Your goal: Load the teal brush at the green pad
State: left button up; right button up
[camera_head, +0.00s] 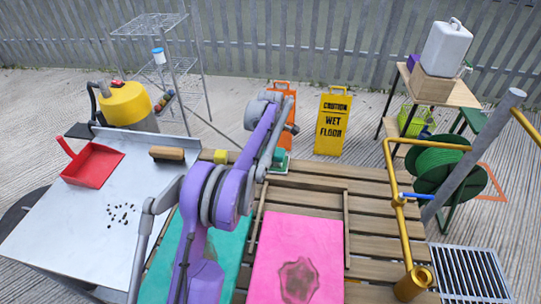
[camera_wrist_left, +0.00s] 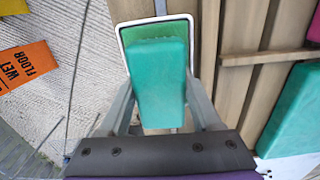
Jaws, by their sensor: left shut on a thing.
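The teal brush (camera_wrist_left: 160,90) is a blocky teal piece in the middle of the left wrist view. My left gripper (camera_wrist_left: 160,80) is shut on it, with a grey finger on each side. The green pad (camera_wrist_left: 180,24) lies in a white-rimmed tray beyond the brush, and the far end of the brush overlaps it. I cannot tell whether they touch. In the head view my purple left arm reaches over the far edge of the slatted platform, where a green-and-white patch (camera_head: 279,166) shows below the wrist. The arm hides most of the brush and pad there. My right gripper is not in view.
The slatted platform (camera_head: 385,215) bears a pink mat (camera_head: 265,255) with a dark stain and a teal mat (camera_head: 232,240). A metal table (camera_head: 75,235) at left holds a red dustpan (camera_head: 92,163) and a wooden brush (camera_head: 167,153). A yellow wet-floor sign (camera_head: 333,122) stands behind.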

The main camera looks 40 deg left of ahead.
pick_arm(q)
jog(key=shift+r+p, duration=2.3)
jog(key=shift+r, duration=1.2)
jog(key=shift+s+f, duration=0.1)
jog(key=shift+f, duration=0.05)
